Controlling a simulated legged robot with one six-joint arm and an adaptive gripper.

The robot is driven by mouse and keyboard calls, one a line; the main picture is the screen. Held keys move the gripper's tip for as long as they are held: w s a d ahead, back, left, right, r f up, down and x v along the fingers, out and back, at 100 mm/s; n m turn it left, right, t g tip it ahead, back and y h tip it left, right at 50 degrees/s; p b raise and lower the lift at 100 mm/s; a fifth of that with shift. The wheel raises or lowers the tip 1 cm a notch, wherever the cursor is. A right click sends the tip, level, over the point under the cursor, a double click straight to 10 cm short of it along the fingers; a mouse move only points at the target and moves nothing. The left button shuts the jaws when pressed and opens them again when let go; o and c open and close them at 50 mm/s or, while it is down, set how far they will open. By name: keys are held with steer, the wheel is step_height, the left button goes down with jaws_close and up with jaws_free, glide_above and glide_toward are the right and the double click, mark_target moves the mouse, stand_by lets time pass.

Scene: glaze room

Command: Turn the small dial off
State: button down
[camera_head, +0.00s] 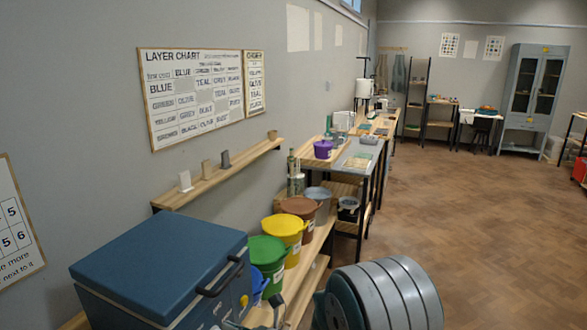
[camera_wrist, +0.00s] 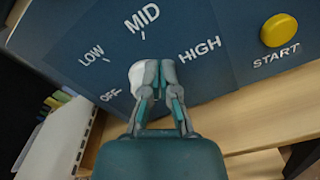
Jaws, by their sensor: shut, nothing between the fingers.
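The small dial (camera_wrist: 136,75) shows in the wrist view as a pale, whitish knob on a dark blue panel, with OFF, LOW, MID and HIGH printed in an arc around it. My gripper (camera_wrist: 158,68) is in front of it, with its fingertips together and nothing between them. The fingers cover the dial's right part. I cannot tell whether they touch it or which mark it points to. In the head view the panel is on the front of a blue chest-like kiln (camera_head: 160,250) at lower left; the dial cannot be made out there.
A yellow START button (camera_wrist: 279,30) is right of the dial. Green (camera_head: 267,250), yellow (camera_head: 284,228) and brown (camera_head: 301,207) buckets stand on a wooden bench beyond the kiln. A wall shelf (camera_head: 220,174) is above. The wooden floor at right is clear.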

steer(key=shift+s+f, duration=0.15)
steer(key=shift+s+a+r, duration=0.35)
steer(key=shift+s+r, duration=0.2)
steer(key=shift+s, duration=0.15)
stand_by(0.4)
steer(key=shift+s+a, duration=0.1)
steer(key=shift+s, duration=0.15)
stand_by(0.3)
steer(key=shift+r, duration=0.1)
steer(key=shift+r, duration=0.25)
steer(key=shift+v, duration=3)
steer(key=shift+w+r, duration=0.1)
steer(key=shift+w+a+f, duration=0.3)
steer(key=shift+w+a, duration=0.4)
steer(key=shift+a, duration=0.1)
steer(key=shift+w+a+f, duration=0.25)
steer(key=shift+w+a, duration=0.5)
steer(key=shift+a, duration=0.05)
steer(key=shift+w+a+f, duration=0.3)
steer(key=shift+w+a, duration=0.4)
steer(key=shift+a, duration=0.05)
